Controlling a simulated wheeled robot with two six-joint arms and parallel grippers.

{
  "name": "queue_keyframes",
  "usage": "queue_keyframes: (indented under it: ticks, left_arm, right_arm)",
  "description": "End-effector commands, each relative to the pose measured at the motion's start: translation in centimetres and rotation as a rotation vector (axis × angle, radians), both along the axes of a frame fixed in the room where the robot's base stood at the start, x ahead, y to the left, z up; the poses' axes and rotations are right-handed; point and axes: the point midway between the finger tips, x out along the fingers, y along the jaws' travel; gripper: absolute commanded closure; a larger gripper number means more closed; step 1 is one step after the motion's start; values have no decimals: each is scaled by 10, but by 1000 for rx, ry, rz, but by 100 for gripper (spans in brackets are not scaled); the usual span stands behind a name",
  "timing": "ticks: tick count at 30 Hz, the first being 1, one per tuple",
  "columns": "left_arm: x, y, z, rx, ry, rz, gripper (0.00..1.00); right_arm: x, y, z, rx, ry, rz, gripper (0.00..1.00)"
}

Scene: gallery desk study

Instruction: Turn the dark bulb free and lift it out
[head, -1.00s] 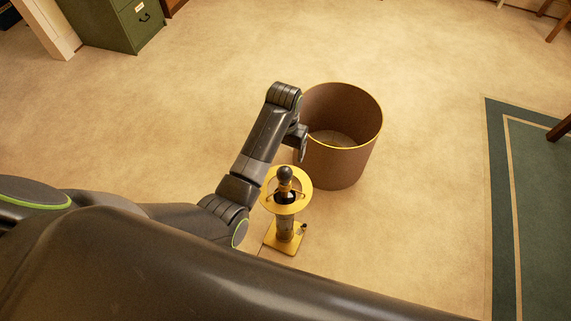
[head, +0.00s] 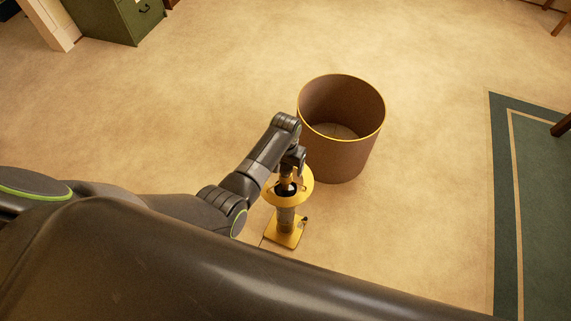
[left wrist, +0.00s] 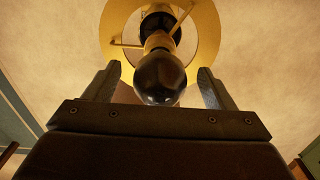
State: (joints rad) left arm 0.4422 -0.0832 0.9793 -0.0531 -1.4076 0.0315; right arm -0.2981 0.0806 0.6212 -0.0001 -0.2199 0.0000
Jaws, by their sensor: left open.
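The dark bulb (left wrist: 160,78) is a round, glossy near-black globe on a brownish neck, seen end-on in the left wrist view. It sits in the brass lamp (head: 284,233), which stands upright with a gold ring (head: 269,194) around its top; the ring also fills the top of the left wrist view (left wrist: 119,20). My right gripper is out of view.
A tall brown bin (head: 340,155) with a yellow rim stands just behind and right of the lamp. A green-bordered rug (head: 540,220) lies at the right, a green cabinet (head: 132,20) at the top left. The pale surface (head: 190,110) between is clear.

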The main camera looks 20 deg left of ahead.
Motion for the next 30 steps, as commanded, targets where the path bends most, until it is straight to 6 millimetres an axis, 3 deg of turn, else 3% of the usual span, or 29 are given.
queue_keyframes:
  ticks: [5, 14, 20, 30]
  left_arm:
    - [0, 0, 0, 0, 0, 0, 23]
    - [0, 0, 0, 0, 0, 0, 61]
    - [0, 0, 2, 0, 0, 40, 61]
    - [0, 0, 1, 0, 1, 347, 61]
  right_arm:
    - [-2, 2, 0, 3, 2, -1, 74]
    - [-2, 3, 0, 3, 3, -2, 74]
    - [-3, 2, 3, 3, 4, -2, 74]
    - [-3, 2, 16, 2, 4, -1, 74]
